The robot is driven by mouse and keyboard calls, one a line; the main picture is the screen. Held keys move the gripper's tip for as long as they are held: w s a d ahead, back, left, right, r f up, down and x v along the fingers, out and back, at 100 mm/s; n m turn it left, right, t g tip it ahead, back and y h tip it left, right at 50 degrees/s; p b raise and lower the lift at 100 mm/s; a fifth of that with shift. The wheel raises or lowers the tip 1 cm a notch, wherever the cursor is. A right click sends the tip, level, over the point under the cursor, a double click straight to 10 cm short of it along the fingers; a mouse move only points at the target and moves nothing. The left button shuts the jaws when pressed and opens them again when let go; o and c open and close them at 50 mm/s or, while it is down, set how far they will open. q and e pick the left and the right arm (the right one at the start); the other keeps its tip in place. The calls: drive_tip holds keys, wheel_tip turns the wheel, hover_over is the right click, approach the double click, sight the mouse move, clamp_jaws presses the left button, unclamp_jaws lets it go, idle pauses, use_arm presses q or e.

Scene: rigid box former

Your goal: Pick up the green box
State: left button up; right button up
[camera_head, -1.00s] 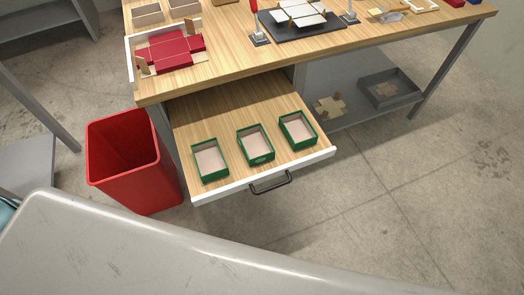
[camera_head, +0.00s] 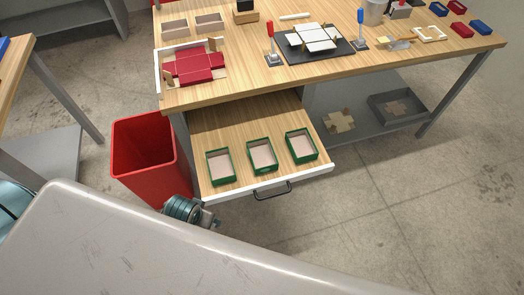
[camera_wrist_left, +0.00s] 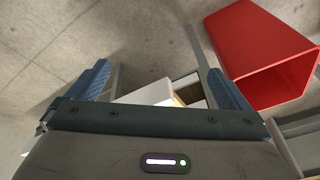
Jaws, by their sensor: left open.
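Three open green boxes with pale insides stand in a row in the pulled-out wooden drawer: a left one (camera_head: 220,167), a middle one (camera_head: 262,155) and a right one (camera_head: 301,146). Part of my arm (camera_head: 183,210) shows at the drawer's front left corner, in front of the red bin. In the left wrist view my left gripper (camera_wrist_left: 160,86) is open, its two blue pads wide apart with nothing between them. A white drawer edge (camera_wrist_left: 150,93) shows beyond the fingers. No green box is visible in that view. My right gripper is not in view.
The red bin (camera_head: 148,150) stands left of the drawer and also shows in the wrist view (camera_wrist_left: 250,45). The drawer has a white front with a dark handle (camera_head: 272,192). The tabletop (camera_head: 240,85) overhangs the drawer's back. The drawer floor behind the boxes is clear.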

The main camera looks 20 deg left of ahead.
use_arm(q)
drive_tip(key=w+d+r+n+p, duration=0.2)
drive_tip(key=w+r+p, duration=0.15)
drive_tip(key=r, duration=0.75)
drive_tip(key=n+g+p, duration=0.2)
drive_tip(key=n+g, duration=0.1)
drive_tip(key=n, duration=0.2)
hover_over(262, 158)
drive_tip(key=shift+h, duration=0.4)
wheel_tip(262, 158, down, 4)
drive_tip(key=shift+a+f, duration=0.1)
drive_tip(key=shift+f, duration=0.05)
wheel_tip(262, 158, down, 4)
drive_tip(key=shift+f+p, duration=0.1)
drive_tip(key=shift+p, duration=0.45)
drive_tip(key=shift+f, duration=0.65)
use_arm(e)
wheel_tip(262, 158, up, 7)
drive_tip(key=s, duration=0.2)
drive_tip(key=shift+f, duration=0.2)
use_arm(q)
drive_tip(key=shift+c, duration=0.4)
